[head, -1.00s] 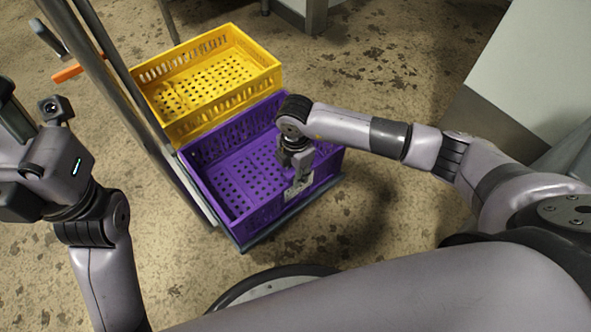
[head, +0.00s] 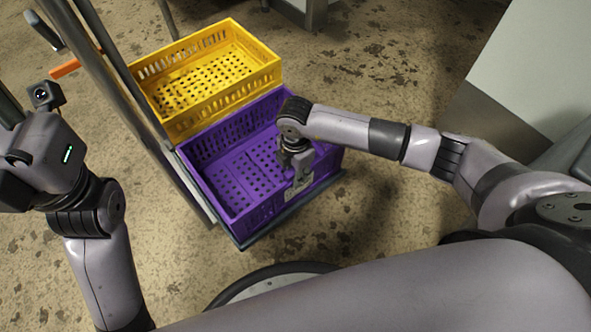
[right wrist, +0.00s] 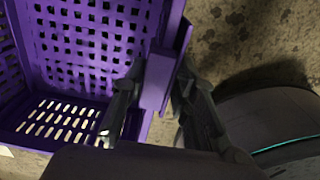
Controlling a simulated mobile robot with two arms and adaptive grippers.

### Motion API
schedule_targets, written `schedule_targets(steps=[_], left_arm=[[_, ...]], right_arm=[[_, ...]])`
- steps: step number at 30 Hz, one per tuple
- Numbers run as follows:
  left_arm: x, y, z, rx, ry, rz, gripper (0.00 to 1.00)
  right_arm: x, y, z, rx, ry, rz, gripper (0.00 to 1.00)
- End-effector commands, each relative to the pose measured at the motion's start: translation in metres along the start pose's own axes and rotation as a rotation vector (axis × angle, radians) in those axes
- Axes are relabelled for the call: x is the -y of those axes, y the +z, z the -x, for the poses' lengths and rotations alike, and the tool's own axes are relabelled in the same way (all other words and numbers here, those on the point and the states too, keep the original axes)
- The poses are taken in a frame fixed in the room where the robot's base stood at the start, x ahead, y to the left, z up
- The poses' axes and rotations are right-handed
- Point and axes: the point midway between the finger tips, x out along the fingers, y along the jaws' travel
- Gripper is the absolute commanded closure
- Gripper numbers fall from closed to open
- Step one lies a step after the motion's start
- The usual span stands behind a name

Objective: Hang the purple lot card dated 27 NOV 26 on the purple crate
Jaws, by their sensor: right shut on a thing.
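The purple crate (head: 208,196) stands in front of the yellow crate and looks empty inside. My right gripper (head: 297,186) is at the crate's near right wall, pointing down. In the right wrist view, its fingers (right wrist: 152,98) are shut on a flat purple piece, which I take for the purple lot card (right wrist: 158,82). The card lies against or over the crate's rim; I cannot tell whether its hook bears on the rim. Its date is not readable. My left wrist shows at the left edge of the head view, with its fingertips outside the picture.
A yellow crate (head: 205,80) stands behind the purple one. Both are on a low cart whose metal posts (head: 125,85) rise at the left. A pale cabinet (head: 530,75) stands at the right. The stained floor is open between cart and cabinet.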

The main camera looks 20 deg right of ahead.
Motion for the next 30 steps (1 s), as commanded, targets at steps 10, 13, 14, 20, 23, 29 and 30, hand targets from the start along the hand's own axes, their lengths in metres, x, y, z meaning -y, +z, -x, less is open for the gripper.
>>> schedule_targets(steps=[10,13,14,20,23,29,30], left_arm=[[-0.0003,-0.0013,-0.0023,-0.011,0.003,-0.001,0.6],[-0.0003,-0.0013,-0.002,-0.01,0.003,-0.001,0.6],[-0.0003,-0.0013,-0.0018,-0.01,0.003,0.0,0.6],[-0.0002,-0.0012,-0.0012,-0.008,0.002,0.0,0.6],[-0.0002,-0.0013,-0.0011,-0.008,0.002,0.0,0.6],[0.0003,-0.001,0.0001,-0.005,0.001,-0.001,0.6],[0.0002,-0.001,-0.0001,-0.005,0.001,-0.001,0.6]], right_arm=[[-0.0002,-0.0002,-0.001,0.0,0.001,0.0,0.69],[-0.0002,-0.0002,-0.001,0.0,0.001,0.0,0.62],[-0.0002,-0.0002,-0.001,0.0,0.001,0.0,0.6],[-0.0002,-0.0002,-0.001,0.0,0.001,0.0,0.5],[-0.0002,-0.0001,-0.001,0.0,0.001,0.0,0.5],[-0.0007,-0.0001,0.002,0.0,0.002,0.0,0.5],[-0.0011,-0.0002,0.0053,-0.001,0.003,0.0,0.5]])
